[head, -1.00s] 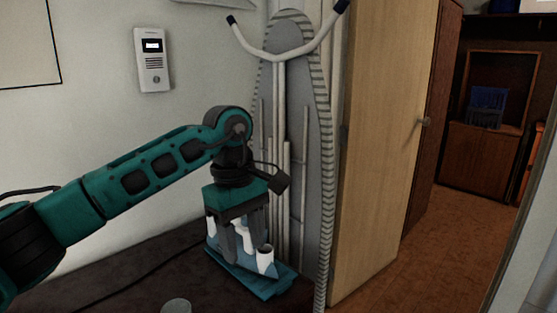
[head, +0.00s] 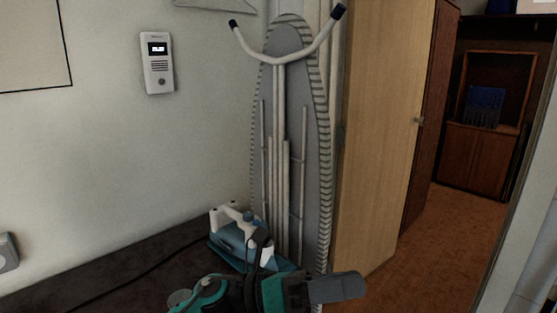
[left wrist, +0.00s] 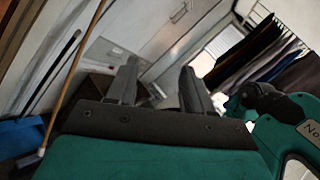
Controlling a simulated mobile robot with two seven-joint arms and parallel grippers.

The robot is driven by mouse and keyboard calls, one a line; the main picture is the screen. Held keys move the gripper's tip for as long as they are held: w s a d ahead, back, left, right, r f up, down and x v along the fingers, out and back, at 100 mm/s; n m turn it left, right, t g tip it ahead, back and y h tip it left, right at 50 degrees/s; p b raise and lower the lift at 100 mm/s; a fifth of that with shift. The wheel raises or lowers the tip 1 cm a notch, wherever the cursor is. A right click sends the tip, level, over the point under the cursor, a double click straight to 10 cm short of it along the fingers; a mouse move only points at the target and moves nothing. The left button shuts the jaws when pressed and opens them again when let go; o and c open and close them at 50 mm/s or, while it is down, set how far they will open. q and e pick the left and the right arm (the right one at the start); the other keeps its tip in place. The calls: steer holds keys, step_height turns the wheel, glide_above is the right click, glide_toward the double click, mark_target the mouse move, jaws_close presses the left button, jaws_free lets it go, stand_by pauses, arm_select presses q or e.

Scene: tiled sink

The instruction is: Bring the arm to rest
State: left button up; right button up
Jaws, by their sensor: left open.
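My left gripper (head: 335,288) is low in the head view, in front of the ironing board's foot, with its jaw pointing right. In the left wrist view its two fingers (left wrist: 160,85) are apart with nothing between them, so it is open and empty. My left arm is folded low, at the bottom of the head view. My right gripper is not in view.
A blue and white iron (head: 232,236) sits on a dark surface (head: 130,275) behind my arm. A grey ironing board (head: 292,130) leans in the corner beside a wooden door (head: 385,140). Brown floor (head: 440,245) is clear on the right.

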arm_select(q)
steer(key=w+a+f+n+t+y, duration=0.2)
steer(key=a+f+n+t+y, duration=0.4)
steer(key=n+t, duration=0.7)
steer(key=w+a+f+n+t+y, duration=0.2)
steer(key=a+f+n+t+y, duration=0.35)
steer(key=n, duration=1.25)
steer(key=s+a+f+n+g+y+p, duration=0.1)
steer(key=s+a+f+n+g+y, duration=0.5)
steer(key=s+a+f+n, duration=0.7)
step_height(320, 180, down, 5)
steer(key=shift+s+a+f+n+y, duration=0.1)
steer(key=shift+s+a+n+y, duration=0.3)
steer(key=shift+s+a+y, duration=0.45)
steer(key=shift+a, duration=0.25)
